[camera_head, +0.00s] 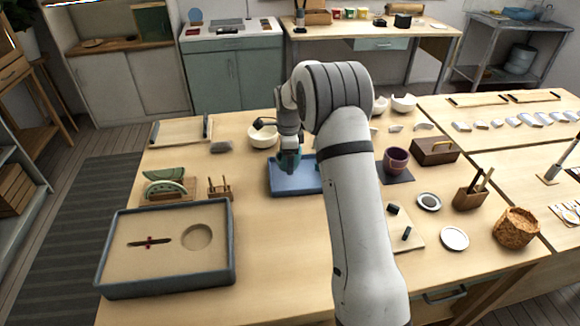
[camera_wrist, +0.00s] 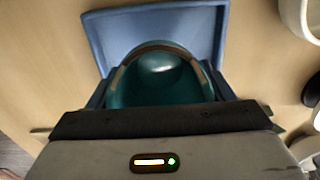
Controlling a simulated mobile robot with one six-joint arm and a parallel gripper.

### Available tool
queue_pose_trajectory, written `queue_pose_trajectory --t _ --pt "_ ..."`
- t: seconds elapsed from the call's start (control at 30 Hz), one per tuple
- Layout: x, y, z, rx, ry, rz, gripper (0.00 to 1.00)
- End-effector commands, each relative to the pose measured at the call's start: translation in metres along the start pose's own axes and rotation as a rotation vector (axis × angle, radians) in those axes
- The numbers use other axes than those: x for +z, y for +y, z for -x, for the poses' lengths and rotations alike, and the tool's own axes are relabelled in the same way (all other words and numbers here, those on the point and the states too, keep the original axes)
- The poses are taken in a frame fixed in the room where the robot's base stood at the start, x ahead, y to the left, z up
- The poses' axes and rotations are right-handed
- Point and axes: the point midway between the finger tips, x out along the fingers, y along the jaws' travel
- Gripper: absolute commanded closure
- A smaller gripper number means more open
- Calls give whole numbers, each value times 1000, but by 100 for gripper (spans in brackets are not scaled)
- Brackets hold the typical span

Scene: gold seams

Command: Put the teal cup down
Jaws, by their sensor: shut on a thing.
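The teal cup (camera_wrist: 158,78) fills the middle of the wrist view, seen from above, with a brown rim and an empty inside. My gripper (camera_head: 289,158) is shut on the cup, which shows only as a small teal patch (camera_head: 288,160) in the head view. I cannot tell whether the cup's base touches the tray. My arm hides the tray's right side in the head view.
A sand tray (camera_head: 165,281) stands at the front left, with green pieces on a rack (camera_head: 165,186) behind it. A white bowl (camera_head: 262,136) stands just behind my gripper. A purple cup (camera_head: 396,160) and a wooden box (camera_head: 435,151) stand right of my arm.

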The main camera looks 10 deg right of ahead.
Motion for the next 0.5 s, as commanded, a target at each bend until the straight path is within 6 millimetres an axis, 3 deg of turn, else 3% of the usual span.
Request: queue_pose_trajectory --t 0.33,0.5 --pt "4 0 -38 0 0 7 46" --pt "4 0 -40 -3 0 7 46"
